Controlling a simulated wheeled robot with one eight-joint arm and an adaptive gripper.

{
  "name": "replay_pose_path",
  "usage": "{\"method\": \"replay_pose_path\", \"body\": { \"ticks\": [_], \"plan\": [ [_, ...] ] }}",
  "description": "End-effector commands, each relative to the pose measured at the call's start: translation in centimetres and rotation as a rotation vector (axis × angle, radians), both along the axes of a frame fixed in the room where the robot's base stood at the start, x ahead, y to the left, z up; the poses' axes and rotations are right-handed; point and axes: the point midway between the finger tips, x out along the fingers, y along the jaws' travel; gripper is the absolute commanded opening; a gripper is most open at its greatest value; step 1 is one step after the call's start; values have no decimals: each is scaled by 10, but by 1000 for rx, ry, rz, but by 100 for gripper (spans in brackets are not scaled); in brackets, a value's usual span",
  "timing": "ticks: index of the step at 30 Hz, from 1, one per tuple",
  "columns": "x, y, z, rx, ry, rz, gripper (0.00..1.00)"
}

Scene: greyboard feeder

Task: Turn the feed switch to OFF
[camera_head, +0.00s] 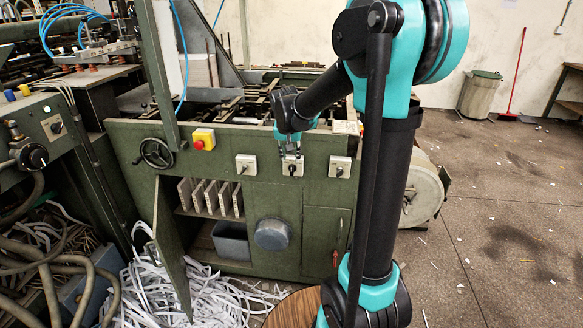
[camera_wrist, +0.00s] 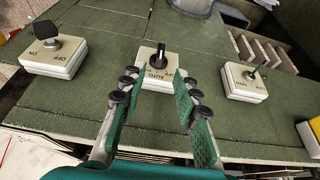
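Three white switch boxes are on the green panel. In the wrist view the left box (camera_wrist: 58,60) has a dark, wide knob and OFF and ON lettering. The middle box (camera_wrist: 156,72) has a black knob (camera_wrist: 158,55) and AUTO lettering; the right box (camera_wrist: 245,80) has a thin lever and lettering too small to read. No feed label is legible. My gripper (camera_wrist: 157,80) is open, its fingers apart and empty, with the middle knob just beyond and between the tips. In the head view my gripper (camera_head: 290,150) is at the middle box (camera_head: 292,167); contact cannot be told.
A yellow box with a red button (camera_head: 203,139) and a handwheel (camera_head: 156,153) are left of the switches. An open door (camera_head: 172,240), a grey bin (camera_head: 231,240) and paper strips (camera_head: 200,290) are below.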

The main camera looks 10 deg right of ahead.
Motion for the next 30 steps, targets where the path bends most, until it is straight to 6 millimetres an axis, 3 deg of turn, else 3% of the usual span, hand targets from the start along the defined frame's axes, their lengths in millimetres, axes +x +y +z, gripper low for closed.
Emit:
{"method": "replay_pose_path", "body": {
  "ticks": [6,12,25,30],
  "plan": [
    [15,-5,-37,0,0,0,31],
    [23,-7,-57,1,0,0,31],
    [25,-8,-66,0,0,0,31],
    [25,-8,-66,0,0,0,12]
  ]
}}
